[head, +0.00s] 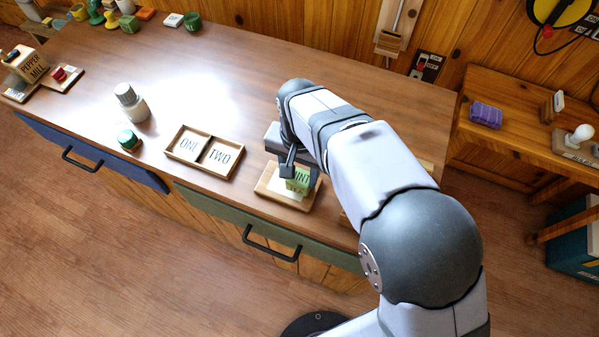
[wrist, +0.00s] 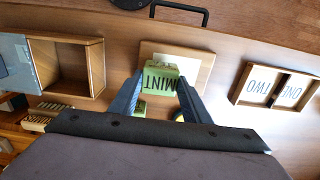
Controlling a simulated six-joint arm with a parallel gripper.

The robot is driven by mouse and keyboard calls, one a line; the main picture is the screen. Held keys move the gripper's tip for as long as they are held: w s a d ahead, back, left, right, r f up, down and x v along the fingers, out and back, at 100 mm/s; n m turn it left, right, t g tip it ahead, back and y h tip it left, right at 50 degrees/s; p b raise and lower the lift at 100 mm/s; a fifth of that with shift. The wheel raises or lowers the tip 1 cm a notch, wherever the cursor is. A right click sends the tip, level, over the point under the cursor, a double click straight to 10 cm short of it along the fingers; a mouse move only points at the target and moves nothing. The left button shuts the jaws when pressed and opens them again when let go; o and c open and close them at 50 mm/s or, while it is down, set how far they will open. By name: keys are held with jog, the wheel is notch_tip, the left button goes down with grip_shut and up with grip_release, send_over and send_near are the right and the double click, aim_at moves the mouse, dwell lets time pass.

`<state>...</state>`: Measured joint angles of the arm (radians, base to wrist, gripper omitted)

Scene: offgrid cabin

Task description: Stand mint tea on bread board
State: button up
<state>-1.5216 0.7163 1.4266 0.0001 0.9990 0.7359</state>
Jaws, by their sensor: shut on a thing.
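The mint tea (head: 301,181) is a green box with dark lettering that reads MINT; it also shows in the wrist view (wrist: 160,79). My gripper (head: 299,174) is shut on it, with one finger on each side, as the wrist view (wrist: 160,100) shows. The bread board (head: 281,200) is a pale wooden square near the counter's front edge. It also shows in the wrist view (wrist: 203,70), with a whitish patch on its top. The box is over the board; I cannot tell if its base touches. My arm hides part of the board's surroundings.
A wooden tray marked ONE and TWO (head: 181,157) lies left of the board, apart from it. A green-topped jar (head: 129,140) and a grey-white bottle (head: 132,103) stand farther left. An open wooden box (wrist: 98,65) is on the board's other side.

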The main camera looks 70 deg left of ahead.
aim_at(300, 177)
jog(key=shift+f, duration=0.65)
jog(key=shift+f, duration=0.1)
jog(key=o, duration=1)
jog(key=shift+o, duration=0.2)
notch_tip(300, 177, up, 12)
jog(key=b, duration=0.2)
jog(key=shift+b, duration=0.35)
jog(key=shift+w, duration=0.1)
